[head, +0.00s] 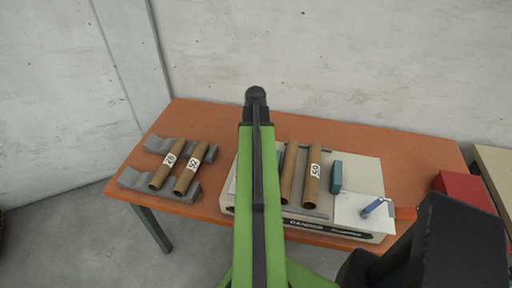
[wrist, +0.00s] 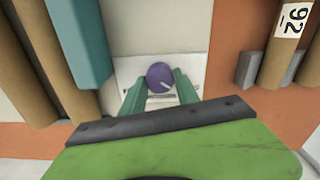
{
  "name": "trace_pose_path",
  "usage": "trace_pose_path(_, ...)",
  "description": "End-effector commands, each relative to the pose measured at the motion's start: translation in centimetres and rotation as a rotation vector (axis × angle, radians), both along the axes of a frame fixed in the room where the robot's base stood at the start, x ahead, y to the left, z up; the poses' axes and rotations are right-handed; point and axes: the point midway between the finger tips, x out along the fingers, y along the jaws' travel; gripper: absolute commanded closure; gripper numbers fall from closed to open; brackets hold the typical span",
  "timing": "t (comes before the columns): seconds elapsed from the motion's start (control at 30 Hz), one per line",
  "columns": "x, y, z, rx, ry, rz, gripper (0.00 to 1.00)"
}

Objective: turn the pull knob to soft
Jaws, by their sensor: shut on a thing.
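The pull knob (wrist: 160,75) is a round purple-blue knob with a white pointer line. In the wrist view it sits on a pale panel (wrist: 131,68) of the machine, and the line slants up to the right across its lower part. My gripper (wrist: 160,84) has its two green fingers on either side of the knob and is shut on it. Markings on the panel are partly hidden by the fingers and too small to read. In the head view my green arm hides both the knob and the gripper.
The machine (head: 350,170) stands on an orange table (head: 400,150), with brown tubes (head: 312,175) and a teal block (head: 337,176) on top. A grey rack (head: 130,180) with two tubes stands left. A red box (head: 465,190) is far right.

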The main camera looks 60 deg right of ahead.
Motion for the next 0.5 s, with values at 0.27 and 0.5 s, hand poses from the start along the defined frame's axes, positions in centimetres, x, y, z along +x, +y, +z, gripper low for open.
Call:
trace_pose_path(0.27, 0.04, 0.02, -0.01, 0.0, -0.001, 0.087, 1.0)
trace_pose_path(0.5, 0.04, 0.01, -0.01, 0.0, -0.001, 0.106, 1.0)
